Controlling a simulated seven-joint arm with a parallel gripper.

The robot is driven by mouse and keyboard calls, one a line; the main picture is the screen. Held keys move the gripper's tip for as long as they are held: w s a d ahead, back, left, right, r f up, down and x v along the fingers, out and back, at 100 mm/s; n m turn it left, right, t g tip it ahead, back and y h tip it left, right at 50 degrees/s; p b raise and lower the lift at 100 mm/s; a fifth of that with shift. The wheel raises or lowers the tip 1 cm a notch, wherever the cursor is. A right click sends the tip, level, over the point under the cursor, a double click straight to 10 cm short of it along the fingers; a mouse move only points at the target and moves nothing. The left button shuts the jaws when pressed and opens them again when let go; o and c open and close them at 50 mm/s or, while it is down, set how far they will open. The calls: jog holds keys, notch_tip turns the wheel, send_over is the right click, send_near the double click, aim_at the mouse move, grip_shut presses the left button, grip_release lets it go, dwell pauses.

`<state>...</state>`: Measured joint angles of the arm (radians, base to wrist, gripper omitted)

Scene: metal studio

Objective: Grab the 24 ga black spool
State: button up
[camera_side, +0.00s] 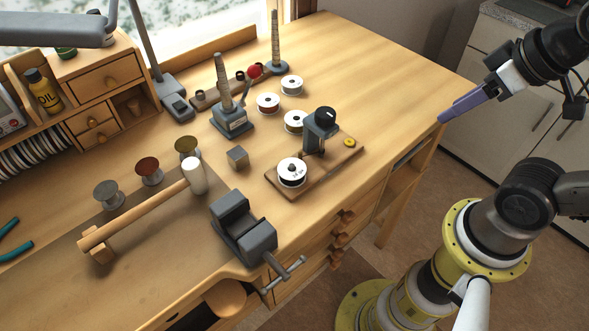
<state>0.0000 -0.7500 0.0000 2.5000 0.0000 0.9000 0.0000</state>
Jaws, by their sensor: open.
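A spool with a white top and dark winding (292,173) lies flat on the small wooden board at the bench's front; it looks like the black one, but its gauge print is too small to read. Three other white-topped spools lie behind it: one with reddish-brown winding (268,103), one with olive winding (294,121) and one with greenish winding (292,85). My gripper (441,120), with purple fingers, is open and empty near the bench's right edge. It is well to the right of the spools and apart from them.
A grey device with a black knob (320,128) stands on the wooden board (325,167) close behind the dark spool. A grey vise (243,228), a mallet (140,213) and a ring mandrel stand (231,118) are left of it. The bench's right part is clear.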

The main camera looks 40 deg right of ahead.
dwell(0.4)
jog(key=o, duration=0.7)
